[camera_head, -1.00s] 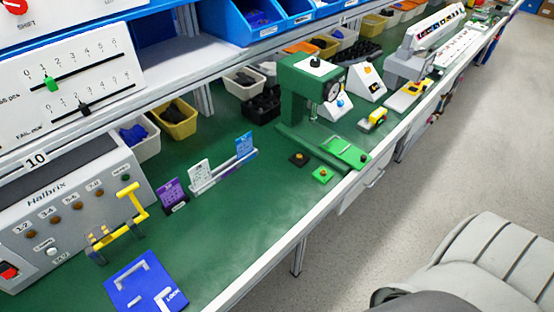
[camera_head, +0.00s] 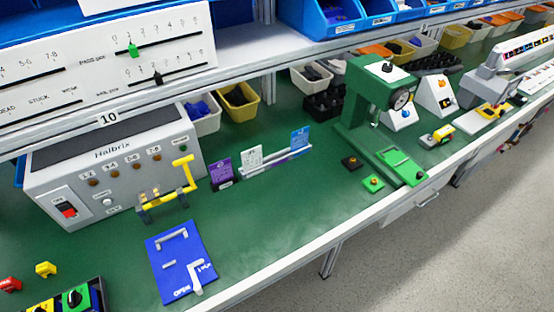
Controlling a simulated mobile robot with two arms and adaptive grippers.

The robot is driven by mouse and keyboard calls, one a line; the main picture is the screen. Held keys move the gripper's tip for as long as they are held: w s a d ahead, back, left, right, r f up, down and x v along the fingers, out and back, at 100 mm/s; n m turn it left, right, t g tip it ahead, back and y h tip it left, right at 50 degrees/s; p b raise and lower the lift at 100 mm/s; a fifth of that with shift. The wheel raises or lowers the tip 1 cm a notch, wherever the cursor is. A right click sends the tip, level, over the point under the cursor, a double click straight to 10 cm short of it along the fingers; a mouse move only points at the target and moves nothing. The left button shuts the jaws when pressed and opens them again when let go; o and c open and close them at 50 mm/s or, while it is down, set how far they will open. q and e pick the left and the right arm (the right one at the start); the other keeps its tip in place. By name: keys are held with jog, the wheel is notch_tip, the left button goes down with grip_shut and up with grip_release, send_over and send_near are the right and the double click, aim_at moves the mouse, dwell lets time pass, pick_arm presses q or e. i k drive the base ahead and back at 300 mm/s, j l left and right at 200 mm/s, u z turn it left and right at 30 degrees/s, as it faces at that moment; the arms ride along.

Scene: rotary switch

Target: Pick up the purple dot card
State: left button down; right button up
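The purple dot card (camera_head: 222,171) stands upright on the green bench, at the left end of a short row of cards. A white card (camera_head: 251,160) and a blue card (camera_head: 299,138) stand to its right in a pale holder (camera_head: 281,159). The purple card seems to stand in a small dark base; the dots are too small to make out. Neither of my grippers shows in the head view.
A grey Halbrix tester (camera_head: 110,170) with a yellow lever (camera_head: 182,180) stands left of the cards. A blue plate (camera_head: 181,262) lies in front. A green press (camera_head: 376,100) stands to the right. The bench (camera_head: 270,215) in front of the cards is clear.

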aim_at(220, 171)
jog(key=i+l+u, duration=0.15)
jog(key=l+u, duration=0.2)
jog(key=i+l+u, duration=0.1)
jog(key=l+u, duration=0.2)
jog(key=l, duration=0.3)
jog(key=l+u, duration=0.35)
jog(key=i+l, duration=0.05)
jog(key=l, duration=0.05)
